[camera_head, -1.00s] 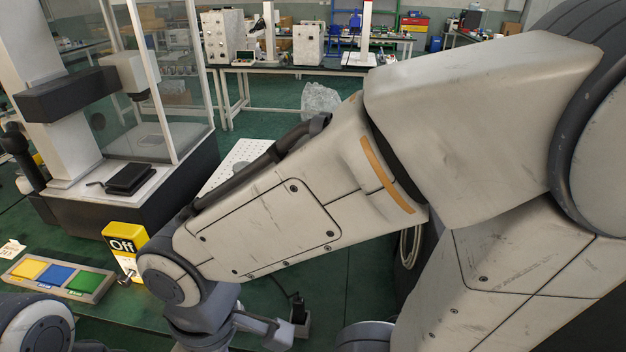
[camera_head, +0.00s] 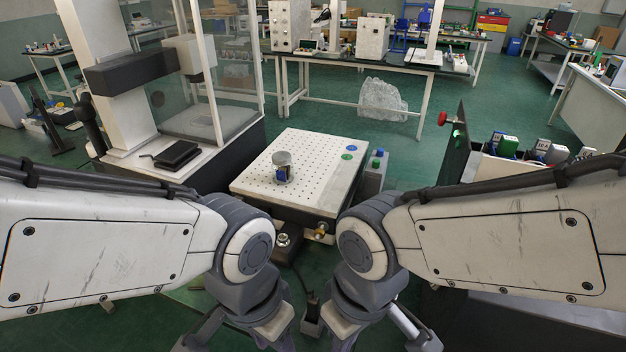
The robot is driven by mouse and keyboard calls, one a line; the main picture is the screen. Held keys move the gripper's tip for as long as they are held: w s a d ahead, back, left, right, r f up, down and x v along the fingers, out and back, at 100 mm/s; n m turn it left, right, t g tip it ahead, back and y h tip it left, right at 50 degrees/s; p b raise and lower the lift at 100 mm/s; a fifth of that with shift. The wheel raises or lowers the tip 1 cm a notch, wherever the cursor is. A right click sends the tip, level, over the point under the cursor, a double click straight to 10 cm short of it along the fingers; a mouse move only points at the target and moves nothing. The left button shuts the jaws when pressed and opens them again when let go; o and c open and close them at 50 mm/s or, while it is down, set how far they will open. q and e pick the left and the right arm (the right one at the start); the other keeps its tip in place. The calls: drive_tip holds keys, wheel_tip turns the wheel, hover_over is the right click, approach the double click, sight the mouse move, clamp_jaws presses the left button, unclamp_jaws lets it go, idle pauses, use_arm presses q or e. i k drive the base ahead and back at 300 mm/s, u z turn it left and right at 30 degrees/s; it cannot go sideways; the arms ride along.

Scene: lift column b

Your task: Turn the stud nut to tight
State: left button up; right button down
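I cannot pick out the stud nut for certain. A small metal round piece (camera_head: 284,239) sits on a dark block low in front of the perforated table, between my arms. A brass-coloured knob (camera_head: 320,230) shows at the table's front right. My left gripper (camera_head: 240,336) and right gripper (camera_head: 378,336) hang at the bottom edge, either side of the middle, nearer to me than these parts. Their fingertips are cut off by the frame, so their opening is unclear. I see nothing held in either.
The white perforated table (camera_head: 247,182) carries a grey cylinder (camera_head: 281,160) with a blue part. A glass-sided machine (camera_head: 150,165) stands left. A dark cabinet (camera_head: 455,150) with a red knob stands right. A dark connector (camera_head: 312,308) on a cable lies low between the grippers.

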sight(319, 231)
drive_tip(key=u, duration=0.55)
drive_tip(key=k, duration=1.3)
drive_tip(key=u, duration=1)
drive_tip(key=i, duration=1.45)
drive_tip(key=z, duration=1)
drive_tip(key=i, duration=0.6)
drive_tip(key=z, duration=0.75)
